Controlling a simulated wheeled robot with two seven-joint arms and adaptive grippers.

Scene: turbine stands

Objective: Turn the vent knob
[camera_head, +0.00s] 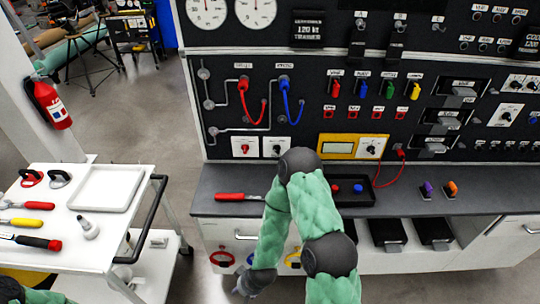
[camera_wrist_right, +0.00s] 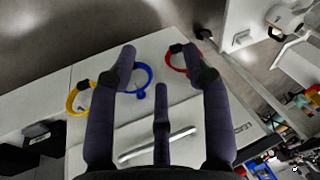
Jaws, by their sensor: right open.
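The panel carries several knobs, and their labels are too small to tell which is the vent knob. A red knob (camera_head: 245,148) and a black knob (camera_head: 276,149) sit on white plates at lower left. Another knob (camera_head: 371,149) is beside the yellow-framed display. A dark knob (camera_head: 506,117) is on a white plate at right. My right gripper (camera_head: 245,288) hangs low before the cabinet front, below the counter and well away from the knobs. In the right wrist view its fingers (camera_wrist_right: 160,62) are spread and empty, facing the cabinet front. My left gripper is not visible.
The grey counter (camera_head: 400,203) holds a red-handled tool (camera_head: 240,197) and a black tray (camera_head: 383,191). A silver handle (camera_wrist_right: 158,146) and coloured rings, including a blue one (camera_wrist_right: 148,78), are on the cabinet front. A white cart (camera_head: 75,240) with tools stands left.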

